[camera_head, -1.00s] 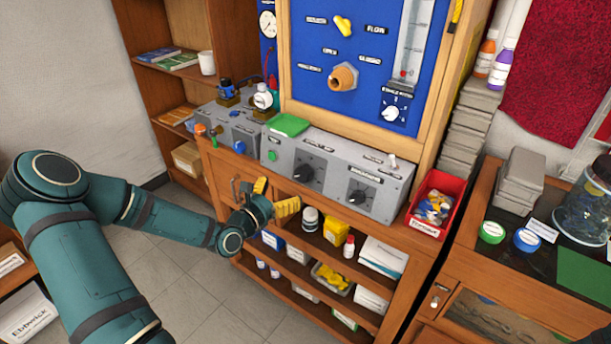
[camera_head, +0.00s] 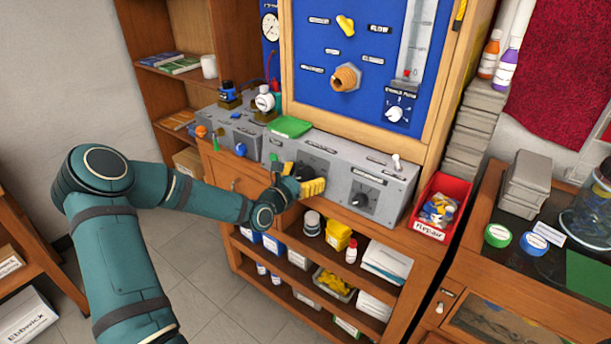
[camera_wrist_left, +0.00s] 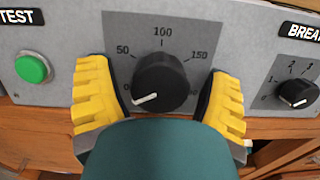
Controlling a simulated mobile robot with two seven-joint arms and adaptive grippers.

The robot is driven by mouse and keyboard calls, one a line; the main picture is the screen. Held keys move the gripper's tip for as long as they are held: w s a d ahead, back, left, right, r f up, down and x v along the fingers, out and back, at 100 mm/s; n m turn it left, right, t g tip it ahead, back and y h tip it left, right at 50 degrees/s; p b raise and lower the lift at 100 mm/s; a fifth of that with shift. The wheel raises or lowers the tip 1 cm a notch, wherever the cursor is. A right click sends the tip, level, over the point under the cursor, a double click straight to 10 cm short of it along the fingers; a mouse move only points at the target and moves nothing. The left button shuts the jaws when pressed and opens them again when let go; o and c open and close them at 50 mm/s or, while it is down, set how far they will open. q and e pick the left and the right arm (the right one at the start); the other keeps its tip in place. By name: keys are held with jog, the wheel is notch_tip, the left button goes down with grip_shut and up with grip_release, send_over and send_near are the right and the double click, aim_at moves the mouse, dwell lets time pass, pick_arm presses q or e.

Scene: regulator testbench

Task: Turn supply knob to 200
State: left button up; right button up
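The supply knob (camera_wrist_left: 161,82) is a round black dial on the grey bench panel. In the left wrist view its white pointer slants to the lower left, near the 0 mark. My left gripper (camera_head: 299,178) is open in front of this dial. Its yellow fingers stand on either side of the knob, with gaps visible between them and it. In the head view the gripper partly hides the knob (camera_head: 307,172). My right gripper is not in view.
A green TEST button (camera_wrist_left: 33,68) is left of the knob. A smaller black dial (camera_wrist_left: 298,93) is to its right, also seen in the head view (camera_head: 361,199). A red bin (camera_head: 440,207) stands right of the panel. Open shelves (camera_head: 310,290) lie below.

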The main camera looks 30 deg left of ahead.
pick_arm(q)
jog(key=c, duration=0.9)
jog(key=shift+o, duration=0.2)
